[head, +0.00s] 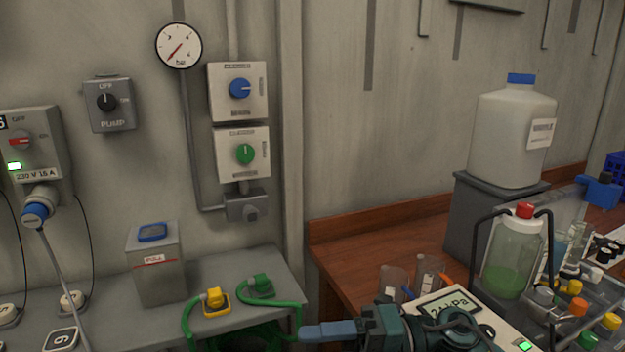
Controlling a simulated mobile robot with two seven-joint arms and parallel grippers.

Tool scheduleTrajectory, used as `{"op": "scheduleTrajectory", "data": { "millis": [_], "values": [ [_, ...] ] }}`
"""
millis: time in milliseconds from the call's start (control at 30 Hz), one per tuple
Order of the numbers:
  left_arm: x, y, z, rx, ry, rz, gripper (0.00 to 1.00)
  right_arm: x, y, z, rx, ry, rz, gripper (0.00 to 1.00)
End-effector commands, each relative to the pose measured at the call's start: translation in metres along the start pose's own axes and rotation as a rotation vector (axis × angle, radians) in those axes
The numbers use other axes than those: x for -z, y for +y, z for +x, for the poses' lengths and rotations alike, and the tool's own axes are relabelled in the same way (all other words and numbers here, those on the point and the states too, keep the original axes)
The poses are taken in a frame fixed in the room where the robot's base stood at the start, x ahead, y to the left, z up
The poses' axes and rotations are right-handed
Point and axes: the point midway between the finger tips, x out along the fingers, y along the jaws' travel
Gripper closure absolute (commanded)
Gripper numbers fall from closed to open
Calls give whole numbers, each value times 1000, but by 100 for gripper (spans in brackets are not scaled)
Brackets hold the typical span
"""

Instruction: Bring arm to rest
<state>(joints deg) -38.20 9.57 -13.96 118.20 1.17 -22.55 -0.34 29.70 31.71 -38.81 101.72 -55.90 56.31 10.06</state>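My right gripper (328,331) is at the bottom centre of the head view, its blue-grey fingers pointing left. Its arm shows to the right of it, in front of a grey device with a display (449,303). The fingers overlap from this side, so their opening cannot be told. I see nothing held in them. The fingertips appear beside a green hose (290,304) at the right end of the grey bench; whether they touch cannot be told. My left gripper and arm are not in view.
A grey bench (205,275) holds a grey box (157,275) and yellow and green hose fittings. A wooden bench (385,235) carries beakers (393,278), a bottle of green liquid (508,265) and a white canister (510,135). Wall switches and a gauge (179,46) are behind.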

Motion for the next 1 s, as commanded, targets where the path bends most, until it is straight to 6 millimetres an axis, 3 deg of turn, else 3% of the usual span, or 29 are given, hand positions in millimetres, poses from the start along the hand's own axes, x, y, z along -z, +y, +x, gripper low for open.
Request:
{"op": "scheduleTrajectory", "data": {
  "millis": [67,167,267,367,500,600,700,833,1000],
  "values": [
    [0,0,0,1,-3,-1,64,-1,3,6,-194,-152,149,48],
    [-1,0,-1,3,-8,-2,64,-10,-3,-5,-389,-370,350,48],
    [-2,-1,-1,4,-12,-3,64,-17,-29,-29,-537,-607,581,48],
    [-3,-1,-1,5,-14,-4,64,-10,-73,-58,-636,-852,839,48],
    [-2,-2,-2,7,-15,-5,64,33,-153,-96,-693,-1182,1228,48],
    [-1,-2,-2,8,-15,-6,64,76,-198,-112,-683,-1356,1459,48],
    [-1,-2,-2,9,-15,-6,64,114,-228,-119,-659,-1469,1629,48],
    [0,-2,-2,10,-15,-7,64,145,-246,-122,-633,-1543,1753,48],
    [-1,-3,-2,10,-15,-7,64,154,-251,-122,-623,-1564,1790,48]
  ]
}}
